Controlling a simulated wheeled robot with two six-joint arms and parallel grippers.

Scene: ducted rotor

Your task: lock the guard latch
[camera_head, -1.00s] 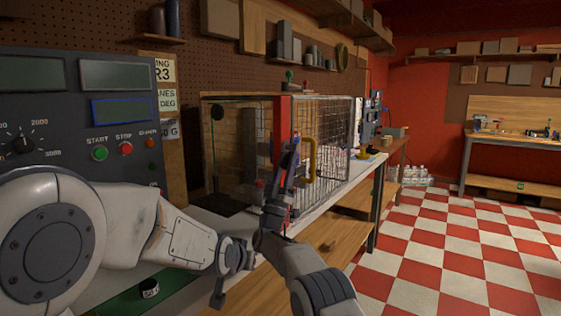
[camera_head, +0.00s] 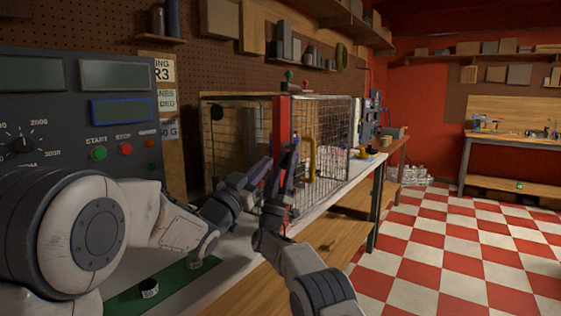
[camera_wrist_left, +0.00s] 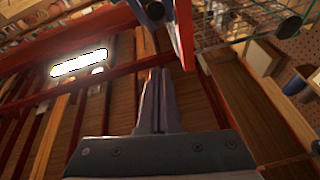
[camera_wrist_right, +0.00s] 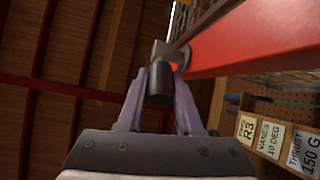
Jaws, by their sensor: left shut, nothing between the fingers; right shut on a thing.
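The guard is a wire-mesh cage (camera_head: 325,140) with a yellow handle (camera_head: 311,160) and a red upright post (camera_head: 281,125) at its near edge. My right gripper (camera_head: 292,150) is at this post. The right wrist view shows its fingers shut on a dark cylindrical knob (camera_wrist_right: 160,85), beside a red bar (camera_wrist_right: 260,35). I take this knob to be the latch's; its lock state cannot be told. My left gripper (camera_head: 265,168) is just left of the right one, near the post. In the left wrist view its fingers (camera_wrist_left: 160,75) are together and empty, below a red bar (camera_wrist_left: 181,30).
A control panel (camera_head: 60,120) with start and stop buttons stands at the left. A black knob-like piece (camera_head: 149,287) is on a green mat (camera_head: 125,300) on the bench. Shelves line the wall, and the checkered floor (camera_head: 450,240) at right is clear.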

